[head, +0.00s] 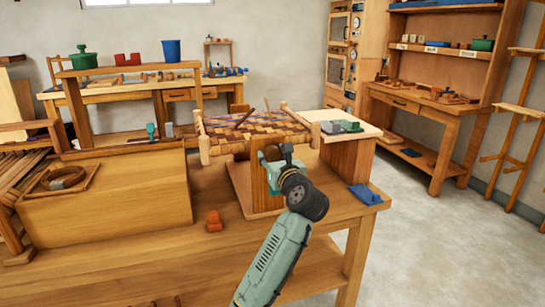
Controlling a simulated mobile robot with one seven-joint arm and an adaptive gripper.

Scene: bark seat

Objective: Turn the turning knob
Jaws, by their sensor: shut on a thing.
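My gripper (277,163) is in front of a wooden stand (265,195) on the workbench, below the front edge of a woven bark seat (245,135). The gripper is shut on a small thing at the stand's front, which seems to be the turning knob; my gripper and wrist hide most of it. How far the knob is turned cannot be told. The woven seat lies across the stand on its wooden rails, with thin strips lying on top.
A large wooden box (105,205) stands left on the bench (160,275). A small orange block (214,222) lies at the front, and a blue piece (366,195) at the right corner. A side board (343,133) holds grey and green items. Open floor lies to the right.

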